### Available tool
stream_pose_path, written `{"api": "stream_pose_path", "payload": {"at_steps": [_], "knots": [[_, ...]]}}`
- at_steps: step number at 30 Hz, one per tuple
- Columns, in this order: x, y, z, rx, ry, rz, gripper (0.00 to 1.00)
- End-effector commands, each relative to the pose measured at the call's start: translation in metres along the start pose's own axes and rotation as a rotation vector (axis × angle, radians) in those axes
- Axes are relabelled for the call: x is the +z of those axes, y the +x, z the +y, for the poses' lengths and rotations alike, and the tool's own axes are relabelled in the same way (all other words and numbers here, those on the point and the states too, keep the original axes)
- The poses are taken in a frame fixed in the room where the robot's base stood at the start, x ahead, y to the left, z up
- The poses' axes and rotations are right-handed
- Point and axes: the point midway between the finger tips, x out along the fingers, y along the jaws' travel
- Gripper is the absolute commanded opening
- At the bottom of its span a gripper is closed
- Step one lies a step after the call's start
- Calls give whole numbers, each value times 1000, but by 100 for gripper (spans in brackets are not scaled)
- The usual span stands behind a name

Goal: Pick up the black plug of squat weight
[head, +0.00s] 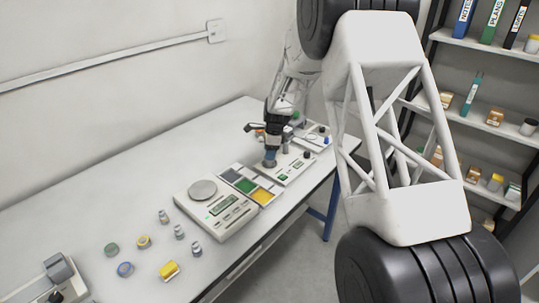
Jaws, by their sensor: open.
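My gripper (270,158) points down over the far scale (284,178) on the white table. Its fingertips are small and dark here, and nothing can be made out between them. A small black squat piece (306,154) is at the right end of that scale, a little right of my gripper and apart from it. It looks like the black plug, but it is too small to be sure. The surface just under my fingertips is partly hidden by the gripper.
A tray with grey, green and yellow compartments (263,196) and a scale with a round pan (222,224) stand nearer. Another device (57,272) is at bottom left. The table's back left is clear. Shelves (480,128) stand right.

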Motion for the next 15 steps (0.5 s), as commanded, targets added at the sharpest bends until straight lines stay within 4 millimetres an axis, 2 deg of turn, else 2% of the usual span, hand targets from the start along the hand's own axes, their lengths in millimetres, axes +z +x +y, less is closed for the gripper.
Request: {"api": "stream_pose_path", "payload": {"at_steps": [11,15], "knots": [[0,0,0,0,0,0,52],[0,0,0,0,0,0,34]]}}
